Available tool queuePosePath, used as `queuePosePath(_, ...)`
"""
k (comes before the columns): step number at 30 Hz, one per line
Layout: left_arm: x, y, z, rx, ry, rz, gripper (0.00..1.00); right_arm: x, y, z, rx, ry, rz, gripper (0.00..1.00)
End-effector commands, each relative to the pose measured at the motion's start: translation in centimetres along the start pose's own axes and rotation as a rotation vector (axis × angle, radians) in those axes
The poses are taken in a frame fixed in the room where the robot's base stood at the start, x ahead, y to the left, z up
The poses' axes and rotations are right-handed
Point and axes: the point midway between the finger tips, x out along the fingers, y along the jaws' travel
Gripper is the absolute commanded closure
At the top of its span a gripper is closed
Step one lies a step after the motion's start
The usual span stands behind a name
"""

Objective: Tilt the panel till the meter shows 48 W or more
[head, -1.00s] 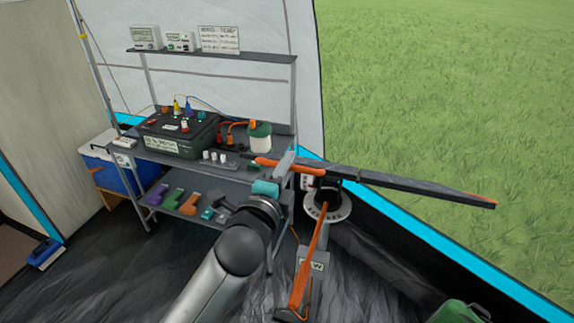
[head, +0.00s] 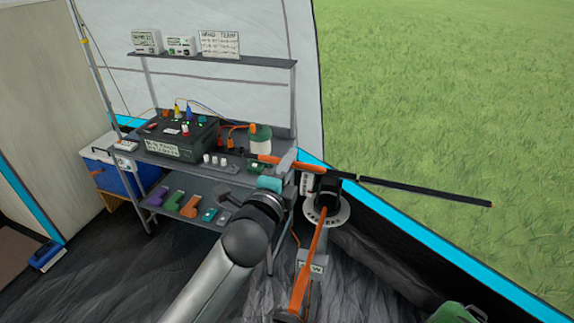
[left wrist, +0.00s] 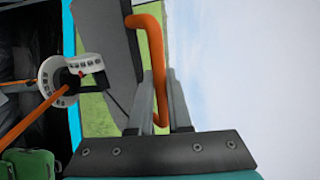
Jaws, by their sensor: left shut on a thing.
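The panel (head: 420,188) shows almost edge-on in the head view, as a thin dark bar reaching right over the grass from its stand. Its orange handle (head: 272,158) is at the left end. My left gripper (head: 287,162) is shut on this handle. In the left wrist view the fingers (left wrist: 160,105) close around the orange handle (left wrist: 155,50), beside the grey panel (left wrist: 105,45). A small display box (head: 147,43) stands on the upper shelf; I cannot tell whether it is the meter, and its reading is too small to read. My right gripper is out of view.
A white dial ring (head: 327,213) and an orange bar (head: 311,265) are on the stand under the panel. The shelf unit (head: 215,58) carries a dark power box (head: 180,140) and small tools. A green bag (head: 460,313) lies at the bottom right.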

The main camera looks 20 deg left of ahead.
Motion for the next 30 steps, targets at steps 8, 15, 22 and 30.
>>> queuePosePath(8,3.6,-3.8,0.1,0.001,-0.001,-0.005,1.00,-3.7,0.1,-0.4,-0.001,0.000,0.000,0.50)
queuePosePath(15,6.3,-5.1,0.1,0.000,-0.001,-0.005,1.00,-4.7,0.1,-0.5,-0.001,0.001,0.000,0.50)
queuePosePath(22,6.8,-5.1,0.1,-0.001,0.000,-0.004,1.00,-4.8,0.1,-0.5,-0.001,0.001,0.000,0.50)
queuePosePath(30,6.7,-5.1,0.1,-0.001,0.000,-0.004,0.72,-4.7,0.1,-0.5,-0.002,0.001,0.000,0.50)
